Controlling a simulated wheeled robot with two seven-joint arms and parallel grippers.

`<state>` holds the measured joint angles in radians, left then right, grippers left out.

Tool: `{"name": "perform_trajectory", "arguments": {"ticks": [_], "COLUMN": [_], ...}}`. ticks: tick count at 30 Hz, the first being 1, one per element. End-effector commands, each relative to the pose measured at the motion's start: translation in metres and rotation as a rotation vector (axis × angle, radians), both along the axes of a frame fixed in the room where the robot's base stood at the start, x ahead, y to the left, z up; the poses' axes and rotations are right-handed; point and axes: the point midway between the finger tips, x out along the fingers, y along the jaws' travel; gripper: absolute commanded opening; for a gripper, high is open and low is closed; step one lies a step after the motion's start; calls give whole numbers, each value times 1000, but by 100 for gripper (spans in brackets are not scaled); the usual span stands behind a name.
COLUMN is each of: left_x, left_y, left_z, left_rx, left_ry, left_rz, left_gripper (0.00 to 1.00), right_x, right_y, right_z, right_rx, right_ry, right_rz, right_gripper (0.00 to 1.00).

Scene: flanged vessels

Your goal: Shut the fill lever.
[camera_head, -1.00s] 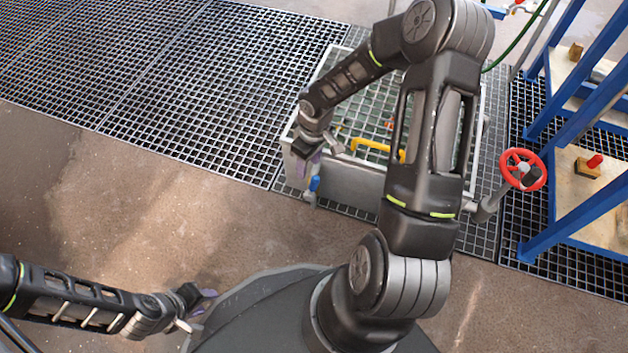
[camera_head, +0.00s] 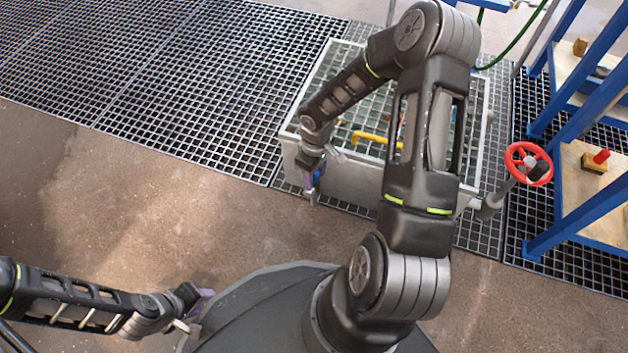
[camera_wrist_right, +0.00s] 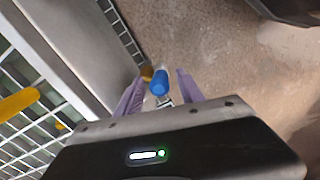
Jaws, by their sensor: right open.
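A small lever with a blue handle (camera_wrist_right: 160,82) and a brass-coloured fitting sits at the front wall of the grey tank (camera_head: 350,184). In the head view the lever is mostly hidden by my right gripper (camera_head: 312,184). In the right wrist view my right gripper (camera_wrist_right: 160,88) is open, with one purple finger on each side of the blue handle. I cannot tell whether either finger touches it. My left gripper (camera_head: 200,306) is low at the left, beside my own base and far from the tank; its opening is unclear.
A red handwheel (camera_head: 528,163) stands right of the tank, close to a blue frame (camera_head: 552,232) with wooden shelves. Floor grating (camera_head: 200,100) and bare concrete (camera_head: 140,200) are clear at the left.

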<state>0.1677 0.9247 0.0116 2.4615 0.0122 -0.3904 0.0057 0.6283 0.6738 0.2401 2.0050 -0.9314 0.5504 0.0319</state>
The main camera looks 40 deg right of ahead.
Motion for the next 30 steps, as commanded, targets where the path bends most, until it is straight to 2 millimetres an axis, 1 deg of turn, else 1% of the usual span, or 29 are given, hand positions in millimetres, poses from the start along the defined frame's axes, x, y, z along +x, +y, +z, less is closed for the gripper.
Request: {"name": "perform_trajectory", "arguments": {"ticks": [1,3,12,14,27,29,30], "left_x": [1,1,1,1,1,1,1], "left_y": [0,0,0,0,0,0,0], "left_z": [-5,-6,-5,-5,-5,-5,-5], "left_rx": [-1,-1,-2,-2,-2,-2,-2], "left_ry": [-1,-1,-1,-1,-1,-1,0], "left_rz": [0,0,0,0,0,0,0], "left_gripper": [36,36,36,36,36,36,36], "right_x": [0,0,0,0,0,0,0], "right_y": [0,0,1,1,1,1,1], "right_z": [-8,-12,-12,-12,-12,-12,-12], "right_rx": [0,0,0,0,0,0,0], "right_ry": [0,0,-1,-1,-1,-1,-1], "right_rz": [0,0,0,0,0,0,0], "right_gripper": [45,45,45,41,5,0,0]}}
